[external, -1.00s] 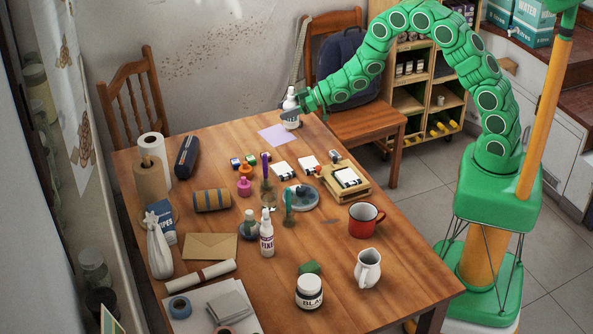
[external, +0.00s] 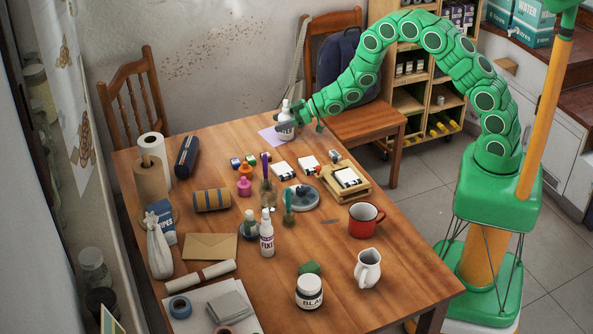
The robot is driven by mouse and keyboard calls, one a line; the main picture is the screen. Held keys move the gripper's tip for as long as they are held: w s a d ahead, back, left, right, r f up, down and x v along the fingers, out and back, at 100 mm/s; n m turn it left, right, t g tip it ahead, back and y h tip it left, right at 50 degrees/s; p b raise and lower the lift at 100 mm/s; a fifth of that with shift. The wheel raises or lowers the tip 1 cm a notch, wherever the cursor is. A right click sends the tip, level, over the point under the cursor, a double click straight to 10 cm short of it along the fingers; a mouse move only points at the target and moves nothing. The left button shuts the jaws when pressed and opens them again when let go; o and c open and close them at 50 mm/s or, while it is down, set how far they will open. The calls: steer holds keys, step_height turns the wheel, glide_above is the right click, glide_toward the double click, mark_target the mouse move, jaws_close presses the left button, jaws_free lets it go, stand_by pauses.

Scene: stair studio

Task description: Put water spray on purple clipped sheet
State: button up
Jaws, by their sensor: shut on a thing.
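The white water spray bottle (external: 286,123) is upright at the far end of the wooden table, in my gripper (external: 287,127). My gripper is shut on it from the right. The purple sheet (external: 269,136) lies flat on the table there, and the bottle overlaps its right part in the view. Whether the bottle's base touches the sheet is too small to tell. The clip on the sheet cannot be made out.
A second white spray bottle (external: 266,234) stands mid-table, near a jar with brushes (external: 267,192). A wooden tray (external: 345,181), a red mug (external: 365,220) and a white jug (external: 368,268) stand on the right. A chair (external: 365,125) with a dark backpack is behind my gripper.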

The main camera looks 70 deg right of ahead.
steer(key=o, duration=1.2)
steer(key=shift+f, duration=0.1)
steer(key=shift+s+d+r, duration=0.1)
steer(key=shift+s+r, duration=0.05)
steer(key=shift+r, duration=0.05)
steer(key=s+d+r+m+g+h, duration=0.1)
steer(key=s+d+r+g+h, duration=0.2)
steer(key=s+r, duration=0.45)
steer(key=s+d+r+m+g+h, duration=0.15)
steer(key=s+d+r, duration=0.25)
steer(key=s, duration=0.6)
steer(key=s+d+r+m+g+h, duration=0.1)
steer(key=s+d+r+g+h, duration=0.1)
steer(key=s+d+r+h, duration=0.5)
steer(key=s+a+r+g+y, duration=0.1)
steer(key=s+a, duration=0.4)
steer(key=s, duration=0.7)
steer(key=s+a+r+m+g+y, duration=0.1)
steer(key=s+a+r+g, duration=0.3)
steer(key=s, duration=0.8)
steer(key=s+a+r+m+g+y, duration=0.1)
steer(key=s+a, duration=0.4)
steer(key=s, duration=0.7)
steer(key=shift+a+r+g+y, duration=0.3)
steer(key=shift+r+g+y, duration=0.4)
steer(key=shift+y, duration=0.55)
